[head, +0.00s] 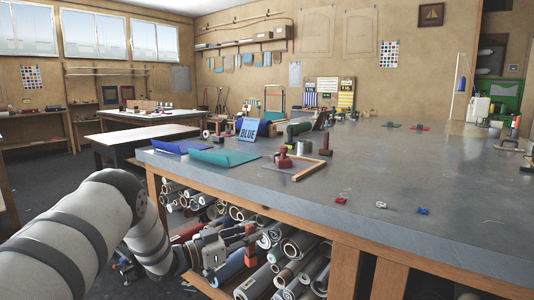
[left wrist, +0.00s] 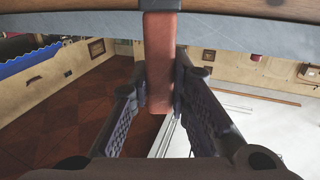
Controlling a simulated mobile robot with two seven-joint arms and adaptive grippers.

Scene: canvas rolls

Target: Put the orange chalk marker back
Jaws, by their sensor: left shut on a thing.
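My left gripper (head: 246,243) is low in front of the long table's near side, before the shelf of canvas rolls. It is shut on an orange-red stick-like thing (head: 251,257), which looks like the orange chalk marker. Its orange ends show above and below the fingers. In the left wrist view, the marker (left wrist: 160,65) stands between the two fingers (left wrist: 160,95), with a dark band across its upper part. It appears dull red-brown there. My right gripper is in neither view.
The grey tabletop (head: 400,178) is above the gripper. Canvas rolls (head: 298,243) fill the shelf below.

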